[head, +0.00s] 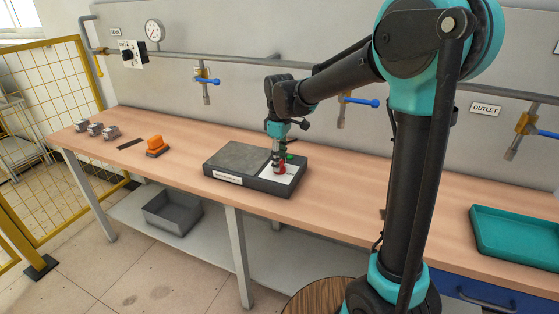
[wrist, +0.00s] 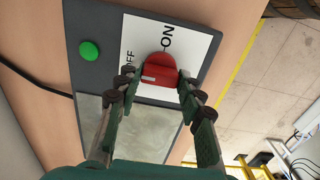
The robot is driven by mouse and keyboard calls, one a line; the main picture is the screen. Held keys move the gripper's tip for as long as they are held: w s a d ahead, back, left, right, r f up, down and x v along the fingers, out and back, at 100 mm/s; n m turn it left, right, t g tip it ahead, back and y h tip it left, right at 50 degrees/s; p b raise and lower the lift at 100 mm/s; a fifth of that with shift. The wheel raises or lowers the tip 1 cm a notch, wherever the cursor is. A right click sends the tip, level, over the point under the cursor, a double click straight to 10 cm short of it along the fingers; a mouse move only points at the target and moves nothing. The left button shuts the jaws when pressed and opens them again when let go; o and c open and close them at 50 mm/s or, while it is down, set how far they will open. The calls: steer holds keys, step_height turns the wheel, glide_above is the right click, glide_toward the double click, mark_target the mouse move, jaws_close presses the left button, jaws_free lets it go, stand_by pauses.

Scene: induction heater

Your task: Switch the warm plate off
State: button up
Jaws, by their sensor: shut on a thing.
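The warm plate (head: 240,156) is a dark grey box on the wooden bench, with a grey top plate and a white control panel on its right. Its grey plate also shows in the wrist view (wrist: 145,128). A red knob (wrist: 160,68) sits on the white panel (wrist: 188,42), by the words OFF and ON. A small pale mark shows on the knob's near left side. A bright green round button or lamp (wrist: 89,50) is beside the panel. My gripper (wrist: 158,80) points down, with its fingertips shut on opposite sides of the knob. In the head view my gripper (head: 277,160) partly hides the knob.
An orange object (head: 156,146) and several small grey blocks (head: 96,129) stand on the left of the bench. A teal tray (head: 515,235) lies at the right. A pipe with blue-handled valves (head: 206,80) runs along the wall behind.

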stand_by(0.4)
steer(key=o, duration=1.2)
steer(key=shift+c, duration=0.2)
step_height(320, 180, up, 12)
